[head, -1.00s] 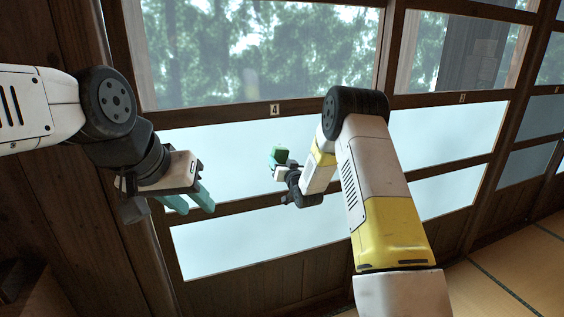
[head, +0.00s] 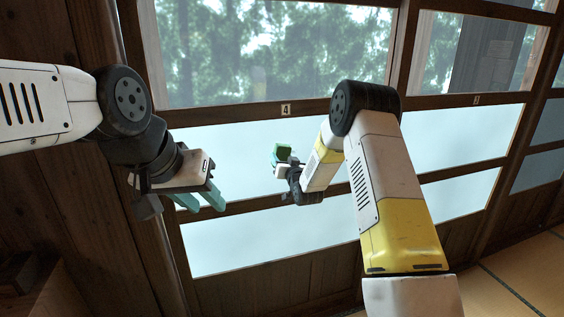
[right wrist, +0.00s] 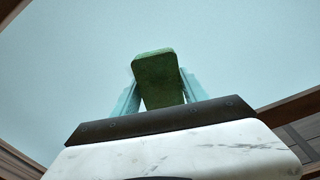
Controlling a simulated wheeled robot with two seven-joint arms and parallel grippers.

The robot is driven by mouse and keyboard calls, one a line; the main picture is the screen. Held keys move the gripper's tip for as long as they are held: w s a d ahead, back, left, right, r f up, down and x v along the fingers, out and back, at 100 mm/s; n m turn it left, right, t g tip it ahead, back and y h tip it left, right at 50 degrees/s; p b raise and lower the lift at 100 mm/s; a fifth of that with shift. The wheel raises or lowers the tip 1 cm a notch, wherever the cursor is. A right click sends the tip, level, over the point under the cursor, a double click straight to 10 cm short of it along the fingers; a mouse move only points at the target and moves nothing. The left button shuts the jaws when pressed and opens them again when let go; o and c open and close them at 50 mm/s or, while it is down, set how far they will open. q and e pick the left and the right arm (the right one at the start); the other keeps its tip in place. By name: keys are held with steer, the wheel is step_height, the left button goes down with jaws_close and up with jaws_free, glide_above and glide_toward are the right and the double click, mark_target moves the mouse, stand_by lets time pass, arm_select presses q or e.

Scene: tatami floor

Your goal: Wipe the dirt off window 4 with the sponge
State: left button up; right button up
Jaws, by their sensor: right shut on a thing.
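Window 4 (head: 265,50) is the tall pane above the small label marked 4 (head: 286,109), with trees showing through it. A faint pale smudge shows low on that pane, near its middle; I cannot tell if it is dirt. My right gripper (head: 279,158) is in front of the pale panel below the label and is shut on the green sponge (head: 284,151). In the right wrist view the sponge (right wrist: 158,78) sits between the two teal fingers. I cannot tell whether it touches the panel. My left gripper (head: 203,202) is at the left, with teal fingers pointing down and right, apparently empty.
Pale panels (head: 270,238) and dark wooden rails (head: 232,116) lie below the glass. A dark post (head: 125,200) stands at the left, close to my left arm. Another window (head: 490,50) is at the right. Tatami floor (head: 520,270) is clear at the lower right.

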mark_target(306, 151)
steer(key=shift+w+d, duration=0.6)
steer(key=shift+d, duration=1.1)
steer(key=shift+w+d, duration=0.55)
steer(key=shift+d, duration=1.2)
steer(key=shift+w+d, duration=0.6)
steer(key=shift+d, duration=1.1)
steer(key=v, duration=0.6)
steer(key=shift+s+a, duration=0.1)
steer(key=shift+a, duration=0.05)
steer(key=shift+v, duration=1.45)
